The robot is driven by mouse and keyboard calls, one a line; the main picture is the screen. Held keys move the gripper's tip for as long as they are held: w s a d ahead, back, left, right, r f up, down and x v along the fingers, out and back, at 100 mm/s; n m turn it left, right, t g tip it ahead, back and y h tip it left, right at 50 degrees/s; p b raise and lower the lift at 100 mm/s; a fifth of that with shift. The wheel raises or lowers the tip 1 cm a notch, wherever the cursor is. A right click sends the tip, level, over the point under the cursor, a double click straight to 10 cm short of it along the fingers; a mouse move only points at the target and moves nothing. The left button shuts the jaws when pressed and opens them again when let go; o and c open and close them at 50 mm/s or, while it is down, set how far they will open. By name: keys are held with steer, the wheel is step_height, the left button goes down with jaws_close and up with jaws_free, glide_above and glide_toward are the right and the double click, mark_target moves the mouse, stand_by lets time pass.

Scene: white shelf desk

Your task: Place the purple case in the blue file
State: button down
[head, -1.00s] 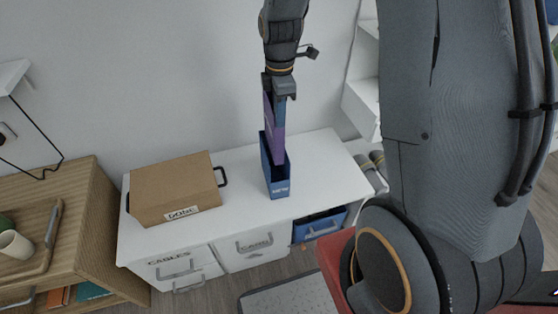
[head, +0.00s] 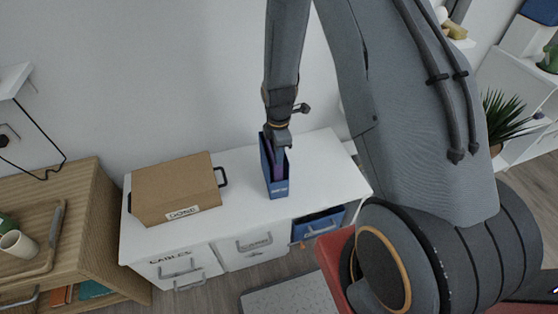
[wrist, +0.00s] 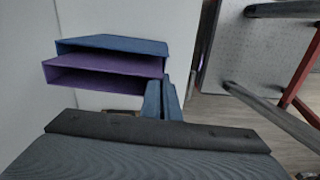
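The purple case (head: 278,160) is upright and mostly down inside the blue file (head: 279,188), which stands on the white desk. In the wrist view the case (wrist: 100,75) shows as an open purple box beside the blue file's wall (wrist: 115,44). My gripper (head: 281,146) is right above the file, at its top. In the wrist view my gripper's two fingers (wrist: 163,99) are close together at the right end of the case and look closed on its edge. The case's lower part is hidden by the file.
A brown cardboard box (head: 175,187) with a black handle stands left on the white desk (head: 240,215). The desk right of the file is clear. Labelled white drawers (head: 250,250) and a blue bin (head: 318,226) are below. A wooden cabinet (head: 95,200) stands at the left.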

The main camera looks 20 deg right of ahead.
steer(key=shift+f, duration=1.35)
steer(key=c, duration=2)
jaws_free()
steer(key=shift+c, duration=0.2)
step_height(320, 180, up, 10)
steer(key=shift+r+b, duration=0.25)
steer(key=shift+b, duration=0.45)
steer(key=s+r+m, duration=1.5)
steer(key=s+m, duration=0.2)
steer(key=shift+s, duration=0.15)
